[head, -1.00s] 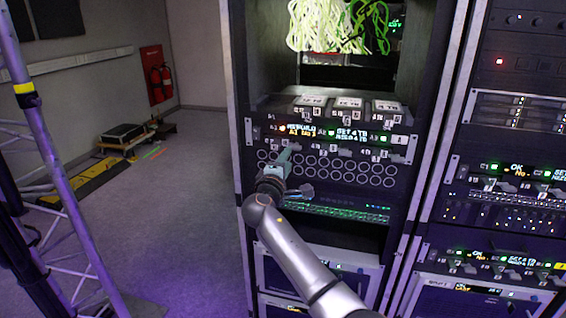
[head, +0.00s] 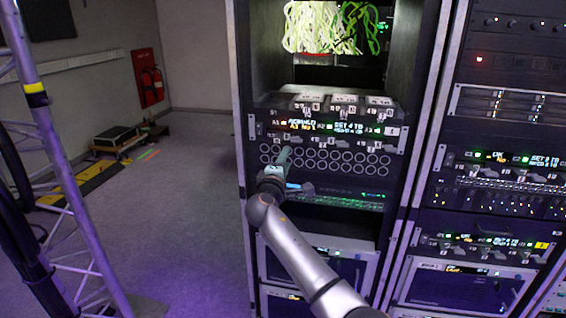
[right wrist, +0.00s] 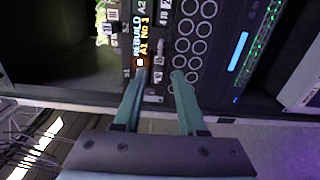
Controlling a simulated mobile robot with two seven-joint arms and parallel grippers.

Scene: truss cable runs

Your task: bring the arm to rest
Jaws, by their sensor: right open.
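My right gripper (head: 285,155) is in front of the equipment rack (head: 239,130) at the left side of the panel with lit displays (head: 400,138). In the right wrist view its two teal fingers (right wrist: 160,76) are apart with nothing held between them. The fingertips appear close to the panel's lower left part, by a switch and the round ports; I cannot tell whether they touch. My left gripper is not in view.
A bundle of green and white cables (head: 330,28) hangs in the upper rack bay. A second rack panel (head: 490,175) stands at right. A purple-lit truss (head: 62,180) stands at left. The floor (head: 185,220) between truss and rack is clear.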

